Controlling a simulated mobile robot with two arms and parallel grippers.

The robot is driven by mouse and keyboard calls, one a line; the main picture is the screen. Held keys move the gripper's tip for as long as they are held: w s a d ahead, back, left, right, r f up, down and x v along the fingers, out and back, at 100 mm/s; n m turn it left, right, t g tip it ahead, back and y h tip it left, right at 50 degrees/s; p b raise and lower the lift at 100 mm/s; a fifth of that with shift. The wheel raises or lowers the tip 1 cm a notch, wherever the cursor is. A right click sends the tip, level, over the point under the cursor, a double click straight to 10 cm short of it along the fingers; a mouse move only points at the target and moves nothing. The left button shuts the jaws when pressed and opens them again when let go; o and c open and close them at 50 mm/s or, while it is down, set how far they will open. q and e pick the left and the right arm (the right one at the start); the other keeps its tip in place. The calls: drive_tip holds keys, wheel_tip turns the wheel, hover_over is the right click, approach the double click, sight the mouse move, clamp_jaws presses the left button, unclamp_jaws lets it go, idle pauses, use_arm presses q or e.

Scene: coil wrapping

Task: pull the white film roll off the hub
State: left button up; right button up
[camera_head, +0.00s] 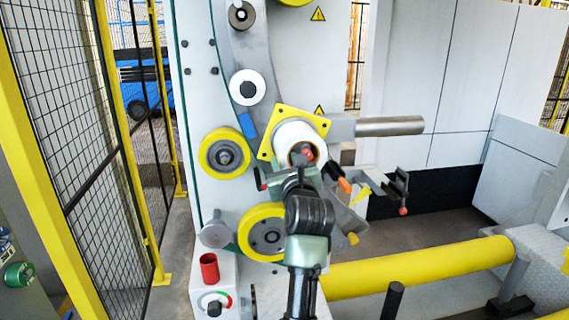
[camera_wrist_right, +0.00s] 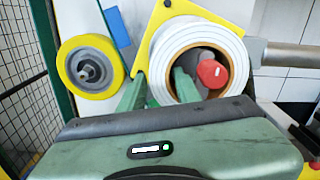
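The white film roll (camera_head: 292,135) sits on the hub at the yellow square plate (camera_head: 273,146). In the right wrist view the roll (camera_wrist_right: 218,39) faces me, with a red-capped hub end (camera_wrist_right: 212,74) inside its core. My right gripper (camera_head: 294,172) is at the front of the roll. In the wrist view the right gripper (camera_wrist_right: 158,82) has one green finger outside the roll's left side and the other inside the core, both close against the roll wall. The fingertips' contact is partly hidden. My left gripper is not in view.
A grey bar (camera_head: 390,126) sticks out right of the roll. Yellow rollers (camera_head: 224,152) and (camera_head: 264,232) are left and below. A black clamp-like part (camera_head: 397,190) stands at the right. A long yellow tube (camera_head: 420,268) crosses low right.

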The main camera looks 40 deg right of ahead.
clamp_jaws()
idle(0.3)
idle(1.1)
drive_tip(key=shift+r, duration=0.2)
drive_tip(key=shift+f, duration=0.1)
